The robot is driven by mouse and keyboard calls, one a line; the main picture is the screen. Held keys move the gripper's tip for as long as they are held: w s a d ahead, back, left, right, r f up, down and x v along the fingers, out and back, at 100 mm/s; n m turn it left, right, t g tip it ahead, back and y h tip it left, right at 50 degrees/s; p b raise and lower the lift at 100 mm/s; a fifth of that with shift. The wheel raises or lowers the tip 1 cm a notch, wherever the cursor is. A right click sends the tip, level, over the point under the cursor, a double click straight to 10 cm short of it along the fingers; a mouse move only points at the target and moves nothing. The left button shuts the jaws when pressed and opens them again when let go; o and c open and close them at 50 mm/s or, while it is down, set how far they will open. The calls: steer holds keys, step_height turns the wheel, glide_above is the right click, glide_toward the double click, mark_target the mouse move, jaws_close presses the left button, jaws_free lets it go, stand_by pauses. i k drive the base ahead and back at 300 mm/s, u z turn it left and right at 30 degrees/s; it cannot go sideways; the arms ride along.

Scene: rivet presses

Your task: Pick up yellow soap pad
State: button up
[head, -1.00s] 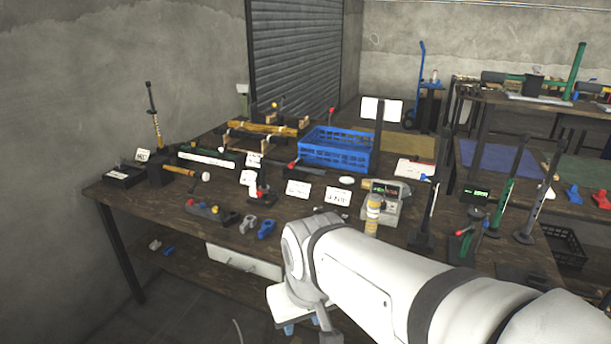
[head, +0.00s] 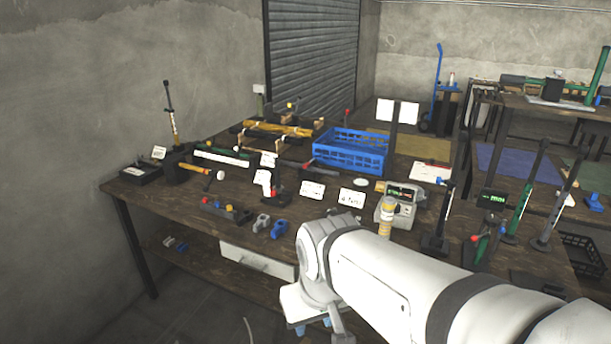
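I cannot clearly make out a yellow soap pad. A small yellowish patch (head: 380,186) lies on the workbench (head: 140,192) at the left edge of the grey scale (head: 398,206), too small to identify. A pale oval piece (head: 360,182) lies just left of it. My white arm reaches in from the lower right. My gripper (head: 314,325) hangs at the front of the bench, mostly hidden under the wrist with only blue tips showing. Its opening cannot be seen, and nothing shows in it.
A blue crate (head: 350,158) stands behind the scale. A yellow-banded cylinder (head: 385,222) stands in front of the scale. White label cards (head: 352,197), clamps (head: 278,229), a hammer (head: 196,168) and upright presses (head: 436,243) crowd the bench. A white drawer (head: 257,261) hangs below.

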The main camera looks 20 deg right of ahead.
mark_target(381, 186)
steer(key=u, duration=0.05)
steer(key=k, duration=1.15)
steer(key=z, duration=0.45)
steer(key=i, duration=0.75)
steer(key=z, duration=0.4)
steer(key=i, duration=1.4)
steer(key=u, duration=0.45)
